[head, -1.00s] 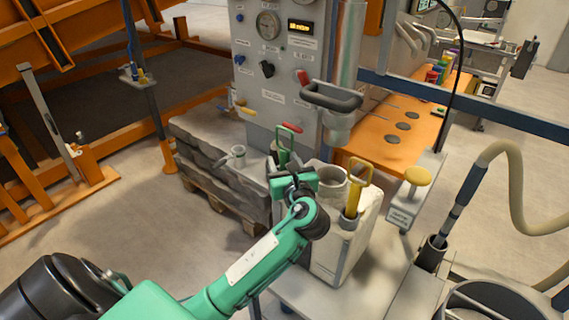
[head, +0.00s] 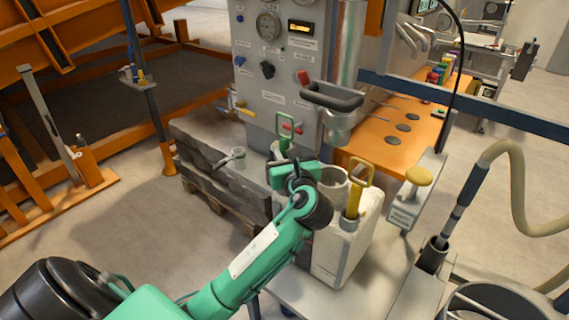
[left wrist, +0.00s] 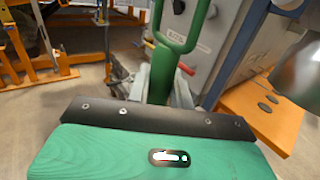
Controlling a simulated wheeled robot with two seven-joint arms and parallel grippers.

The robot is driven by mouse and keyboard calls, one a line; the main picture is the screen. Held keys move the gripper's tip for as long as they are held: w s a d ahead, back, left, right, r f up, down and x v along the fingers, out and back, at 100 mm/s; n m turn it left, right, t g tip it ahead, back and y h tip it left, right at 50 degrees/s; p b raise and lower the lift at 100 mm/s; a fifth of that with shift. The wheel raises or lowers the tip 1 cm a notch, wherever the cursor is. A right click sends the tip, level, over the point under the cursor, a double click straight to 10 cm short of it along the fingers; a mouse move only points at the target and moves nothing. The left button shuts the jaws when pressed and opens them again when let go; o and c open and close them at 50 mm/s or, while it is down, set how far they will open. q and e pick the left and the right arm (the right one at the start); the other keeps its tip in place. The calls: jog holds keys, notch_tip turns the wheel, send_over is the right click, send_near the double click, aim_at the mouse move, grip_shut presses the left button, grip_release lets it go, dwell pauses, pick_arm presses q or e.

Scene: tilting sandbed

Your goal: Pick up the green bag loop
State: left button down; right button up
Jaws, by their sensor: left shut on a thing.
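The green bag loop (head: 286,128) is a tall upright handle. It stands above my left gripper (head: 290,168) in the head view, in front of the grey control panel. In the left wrist view the loop (left wrist: 201,22) rises just beyond the green gripper body, its stem running down behind the dark edge. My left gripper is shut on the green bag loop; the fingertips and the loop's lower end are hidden. My right gripper is in neither view.
A white holder (head: 332,252) with a grey cup (head: 333,186) and a yellow loop handle (head: 357,190) stands right beside the gripper. The control panel (head: 276,75) with knobs and a dark bar handle (head: 331,96) is close behind.

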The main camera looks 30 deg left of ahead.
pick_arm(q)
jog(key=b+v, duration=0.3)
jog(key=v, duration=1.5)
